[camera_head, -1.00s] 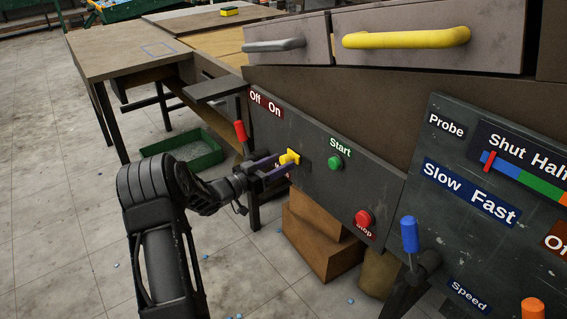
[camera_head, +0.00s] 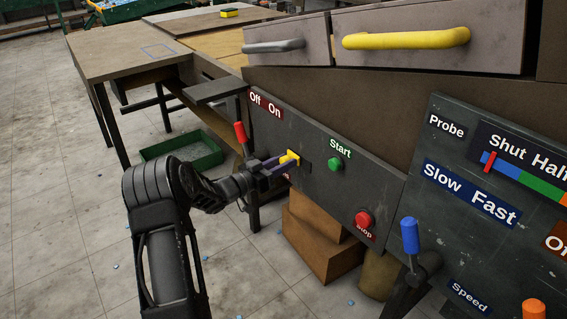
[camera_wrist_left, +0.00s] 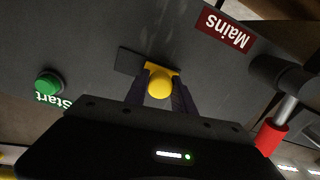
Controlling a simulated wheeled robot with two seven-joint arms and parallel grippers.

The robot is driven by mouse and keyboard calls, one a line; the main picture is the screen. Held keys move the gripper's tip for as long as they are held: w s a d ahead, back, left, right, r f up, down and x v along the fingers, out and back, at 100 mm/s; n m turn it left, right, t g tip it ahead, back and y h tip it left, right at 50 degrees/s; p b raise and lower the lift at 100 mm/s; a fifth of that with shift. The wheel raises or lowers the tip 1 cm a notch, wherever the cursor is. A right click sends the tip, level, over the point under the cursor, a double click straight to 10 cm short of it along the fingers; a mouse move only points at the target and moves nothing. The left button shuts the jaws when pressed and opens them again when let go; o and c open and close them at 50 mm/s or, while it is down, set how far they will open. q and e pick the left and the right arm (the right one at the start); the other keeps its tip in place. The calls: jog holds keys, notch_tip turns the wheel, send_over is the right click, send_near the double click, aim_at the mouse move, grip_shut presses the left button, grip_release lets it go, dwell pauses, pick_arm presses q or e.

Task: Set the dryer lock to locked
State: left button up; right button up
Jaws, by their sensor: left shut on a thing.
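A yellow knob (camera_head: 290,157) sits on a dark plate on the grey control panel (camera_head: 330,190), left of the green Start button. I take it to be the dryer lock, but no lock label is readable. My left gripper (camera_head: 282,163) is shut on the knob. In the left wrist view the two fingers (camera_wrist_left: 160,92) stand on either side of the round yellow knob (camera_wrist_left: 160,84), and the dark plate (camera_wrist_left: 129,61) shows to the left of it. My right gripper is not in view.
A red-handled lever (camera_head: 240,132) stands left of the knob, close to my left gripper. The green Start button (camera_head: 336,164) and red Stop button (camera_head: 363,218) lie to the right. A blue-handled lever (camera_head: 410,236) is farther right. Cardboard boxes (camera_head: 322,247) stand below the panel.

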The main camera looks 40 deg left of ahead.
pick_arm(q)
grip_shut()
dwell(0.6)
